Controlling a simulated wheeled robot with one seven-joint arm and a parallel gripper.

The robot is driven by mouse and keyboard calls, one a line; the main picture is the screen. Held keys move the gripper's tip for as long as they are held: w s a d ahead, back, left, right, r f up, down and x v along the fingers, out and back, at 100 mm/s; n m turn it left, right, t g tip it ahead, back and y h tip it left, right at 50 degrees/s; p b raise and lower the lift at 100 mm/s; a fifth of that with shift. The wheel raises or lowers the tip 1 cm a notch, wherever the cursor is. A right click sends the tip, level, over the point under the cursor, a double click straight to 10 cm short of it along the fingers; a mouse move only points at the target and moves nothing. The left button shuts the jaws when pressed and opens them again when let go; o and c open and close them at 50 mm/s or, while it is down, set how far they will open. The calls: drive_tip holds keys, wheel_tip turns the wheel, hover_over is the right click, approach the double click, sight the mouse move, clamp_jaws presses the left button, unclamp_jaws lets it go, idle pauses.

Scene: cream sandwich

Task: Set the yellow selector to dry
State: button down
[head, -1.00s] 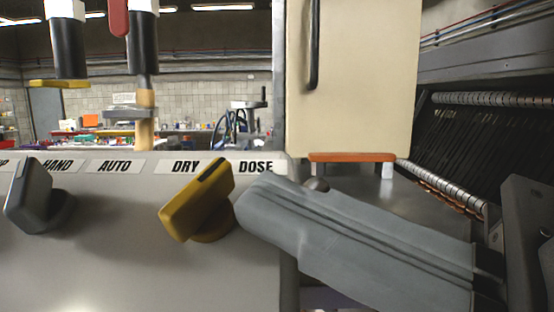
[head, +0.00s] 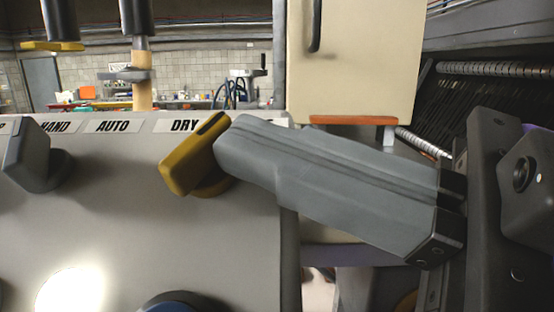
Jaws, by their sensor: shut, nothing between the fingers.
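The yellow selector (head: 188,163) sits on the grey panel in the head view. Its black-marked end points up and right, past the DRY label (head: 184,125) toward its right side. The DOSE label is hidden behind my gripper. My gripper (head: 228,146) is shut and empty. It comes in from the right, with its tip at the right side of the yellow selector and covering part of that edge. I cannot tell whether they touch.
A grey selector (head: 30,158) stands at the left under the HAND label (head: 54,126). The AUTO label (head: 113,126) lies between the two selectors. A blue round part (head: 180,303) shows at the bottom edge. A cream cabinet door (head: 352,70) stands behind, above an orange-topped bench (head: 352,120).

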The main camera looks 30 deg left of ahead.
drive_tip(key=shift+w+n+g+h+b, duration=0.2)
drive_tip(key=shift+n+g+h+b, duration=0.15)
drive_tip(key=shift+n+g+h, duration=0.35)
drive_tip(key=shift+w+a+r+n+g+h+b, duration=0.1)
drive_tip(key=shift+n+g+h+b, duration=0.25)
drive_tip(key=shift+g, duration=0.2)
drive_tip(key=shift+w+a+r+n+g+h+b, duration=0.1)
drive_tip(key=shift+n+g+h+b, duration=0.1)
drive_tip(key=shift+n+g, duration=0.3)
drive_tip(key=shift+w+a+n+g+h+b, duration=0.2)
drive_tip(key=shift+n+g+h+b, duration=0.3)
drive_tip(key=shift+g, duration=0.25)
drive_tip(key=shift+w+a+r+b, duration=0.2)
drive_tip(key=shift+a+r+b, duration=0.1)
drive_tip(key=shift+b, duration=0.55)
drive_tip(key=shift+a+r, duration=0.1)
